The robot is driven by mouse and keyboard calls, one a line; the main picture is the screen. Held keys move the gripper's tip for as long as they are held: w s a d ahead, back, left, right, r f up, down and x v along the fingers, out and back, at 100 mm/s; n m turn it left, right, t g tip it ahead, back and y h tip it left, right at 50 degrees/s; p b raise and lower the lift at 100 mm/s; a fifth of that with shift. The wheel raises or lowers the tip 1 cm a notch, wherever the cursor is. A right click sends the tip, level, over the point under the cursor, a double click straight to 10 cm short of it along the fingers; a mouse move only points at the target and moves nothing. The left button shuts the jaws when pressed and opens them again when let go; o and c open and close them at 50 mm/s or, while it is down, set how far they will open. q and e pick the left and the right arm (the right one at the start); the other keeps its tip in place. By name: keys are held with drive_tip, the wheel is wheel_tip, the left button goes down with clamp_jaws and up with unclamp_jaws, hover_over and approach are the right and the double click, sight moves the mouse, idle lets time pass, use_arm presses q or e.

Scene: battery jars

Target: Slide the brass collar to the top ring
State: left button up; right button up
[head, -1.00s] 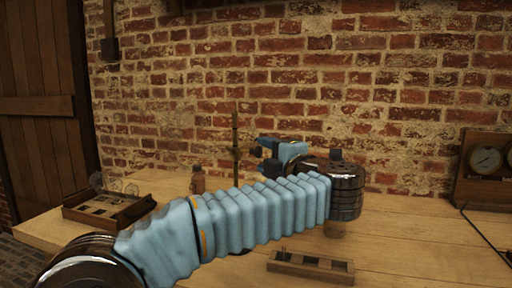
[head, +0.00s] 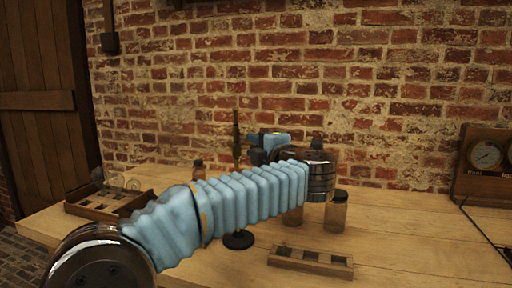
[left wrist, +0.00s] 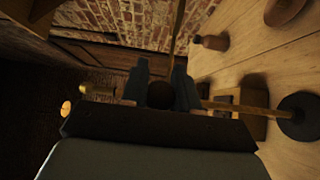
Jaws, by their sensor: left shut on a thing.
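A thin upright brass rod (head: 236,128) stands on a round black base (head: 238,240) on the bench. My left gripper (head: 254,156) is beside the rod, a little below its upper end. In the left wrist view the rod (left wrist: 245,107) runs sideways from its base (left wrist: 297,115) to behind the fingers. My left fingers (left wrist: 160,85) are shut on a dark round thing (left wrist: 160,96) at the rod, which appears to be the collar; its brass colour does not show. A brass piece (left wrist: 97,90) and a bright tip (left wrist: 66,108) lie beyond the fingers. My right gripper is not in view.
A jar (head: 336,211) stands right of my arm, and another bottle (head: 198,170) stands behind it. A wooden tray (head: 310,262) lies in front and a compartment box (head: 105,202) at left. A gauge box (head: 487,160) stands at right. The bench's right front is clear.

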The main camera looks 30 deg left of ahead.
use_arm(q)
clamp_jaws()
wheel_tip(320, 180, up, 4)
drive_tip(key=shift+r, duration=0.1)
drive_tip(key=o, duration=1)
unclamp_jaws()
drive_tip(key=shift+c, duration=0.2)
drive_tip(key=shift+d, duration=0.1)
